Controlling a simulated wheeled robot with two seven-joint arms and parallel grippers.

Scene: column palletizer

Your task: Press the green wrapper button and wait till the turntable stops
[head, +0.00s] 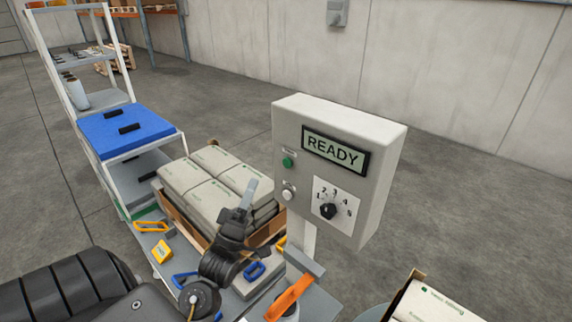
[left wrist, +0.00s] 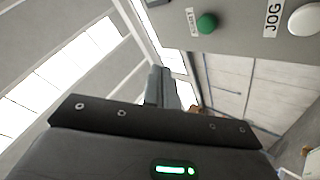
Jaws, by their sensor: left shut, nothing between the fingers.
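The grey wrapper control box (head: 386,165) stands on a post right of centre, its display (head: 336,150) reading READY. The green button (head: 288,162) is at the upper left of its face, above a white button (head: 288,195). My left gripper (head: 251,186) is shut and empty, pointing up, left of the box and apart from the green button. In the left wrist view the shut fingers (left wrist: 158,85) show below and left of the green button (left wrist: 207,23); the white button (left wrist: 303,20) is labelled JOG. A turntable cannot be clearly made out. My right gripper is out of view.
A dial (head: 327,211) with numbers is low on the box face. A cart with a blue top (head: 105,135) stands at the left. More bags (head: 432,304) are at the lower right.

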